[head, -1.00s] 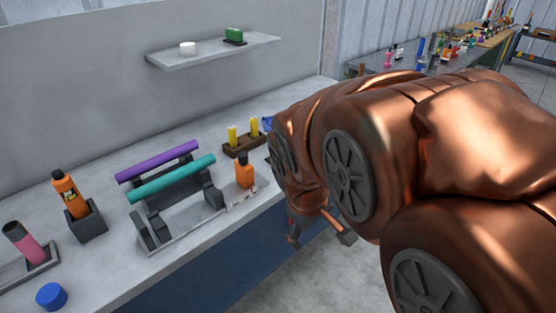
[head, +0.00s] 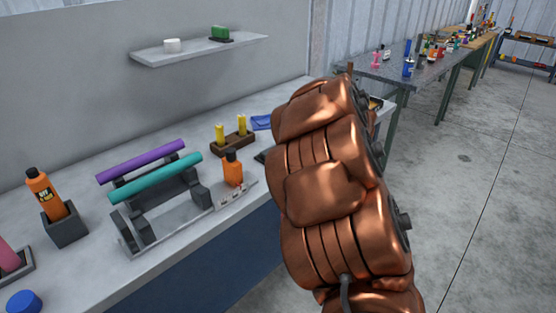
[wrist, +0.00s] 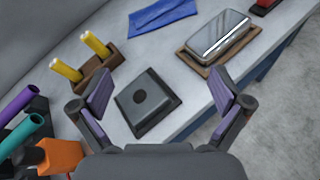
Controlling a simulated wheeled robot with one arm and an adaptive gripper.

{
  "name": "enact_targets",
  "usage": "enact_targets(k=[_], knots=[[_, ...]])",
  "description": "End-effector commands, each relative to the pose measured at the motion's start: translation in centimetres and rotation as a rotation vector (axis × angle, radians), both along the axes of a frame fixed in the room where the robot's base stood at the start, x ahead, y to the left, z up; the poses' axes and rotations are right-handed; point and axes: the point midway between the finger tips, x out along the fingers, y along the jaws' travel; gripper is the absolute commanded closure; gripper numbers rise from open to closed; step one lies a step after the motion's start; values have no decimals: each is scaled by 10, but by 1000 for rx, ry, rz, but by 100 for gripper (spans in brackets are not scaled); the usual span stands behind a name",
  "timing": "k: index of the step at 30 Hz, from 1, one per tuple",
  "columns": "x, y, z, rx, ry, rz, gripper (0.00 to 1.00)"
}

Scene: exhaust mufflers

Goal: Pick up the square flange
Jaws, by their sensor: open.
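The square flange (wrist: 141,118) is a dark grey square plate with a round dark hole in its middle.
A wooden block with two yellow sticks (wrist: 97,72) stands left of the flange. A silver rounded box (wrist: 218,36) on a wooden base lies at upper right, near a blue cloth (wrist: 163,13). An orange bottle (head: 232,170) and a rack with purple and teal tubes (head: 155,180) stand further left.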

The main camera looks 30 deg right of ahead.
Motion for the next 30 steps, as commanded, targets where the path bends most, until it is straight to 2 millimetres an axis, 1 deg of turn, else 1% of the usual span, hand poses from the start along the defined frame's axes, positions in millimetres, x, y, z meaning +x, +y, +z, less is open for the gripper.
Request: enact_targets(k=[1, 3, 6, 9, 12, 16, 24, 30], knots=[[2, 0, -19, -51, 20, 86, 0], [5, 7, -40, -119, 39, 213, 0], [3, 20, -63, -192, 42, 372, 0], [-1, 31, -81, -240, 39, 492, 0], [-5, 40, -90, -270, 26, 569, 0], [-5, 45, -95, -287, 19, 610, 0], [13, 51, -103, -286, 16, 618, 0], [22, 52, -106, -287, 17, 614, 0]])
